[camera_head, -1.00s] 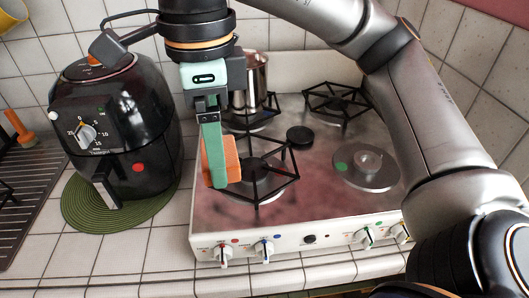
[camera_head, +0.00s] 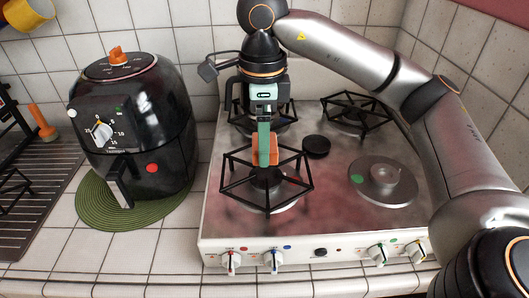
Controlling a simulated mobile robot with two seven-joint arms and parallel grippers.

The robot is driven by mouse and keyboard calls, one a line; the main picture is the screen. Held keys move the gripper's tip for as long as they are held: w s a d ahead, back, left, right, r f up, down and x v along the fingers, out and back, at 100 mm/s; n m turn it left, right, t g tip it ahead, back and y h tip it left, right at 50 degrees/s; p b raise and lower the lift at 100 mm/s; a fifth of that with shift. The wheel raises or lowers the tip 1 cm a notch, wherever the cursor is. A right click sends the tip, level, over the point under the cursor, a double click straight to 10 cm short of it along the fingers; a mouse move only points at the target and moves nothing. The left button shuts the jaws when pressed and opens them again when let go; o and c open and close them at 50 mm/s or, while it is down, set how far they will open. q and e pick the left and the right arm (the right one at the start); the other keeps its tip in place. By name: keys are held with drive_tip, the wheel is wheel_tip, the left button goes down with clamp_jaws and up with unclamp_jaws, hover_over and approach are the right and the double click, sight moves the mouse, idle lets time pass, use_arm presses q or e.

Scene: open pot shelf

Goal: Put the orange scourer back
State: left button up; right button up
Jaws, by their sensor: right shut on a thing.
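The orange scourer (camera_head: 274,150) is held in my right gripper (camera_head: 264,158), whose teal fingers are shut on it. It hangs over the front-left burner grate (camera_head: 266,184) of the stove (camera_head: 325,205). I cannot tell whether it touches the grate. The fingers hide the middle of the scourer. My left gripper is not in view.
A black air fryer (camera_head: 136,125) stands on a green round mat (camera_head: 95,208) to the left. A metal pot (camera_head: 232,107), mostly hidden behind my gripper, is at the back-left burner. The hot plate (camera_head: 384,190) is bare.

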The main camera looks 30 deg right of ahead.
drive_tip(key=shift+w+d+f, duration=0.2)
drive_tip(key=shift+d+f, duration=0.05)
drive_tip(key=shift+f, duration=0.1)
wheel_tip(320, 180, down, 4)
drive_tip(key=shift+w+d+r, duration=0.1)
drive_tip(key=shift+d+r, duration=0.05)
drive_tip(key=shift+r, duration=0.1)
drive_tip(key=shift+f+b, duration=0.35)
drive_tip(key=shift+f, duration=0.1)
drive_tip(key=o, duration=1)
drive_tip(key=shift+r, duration=0.15)
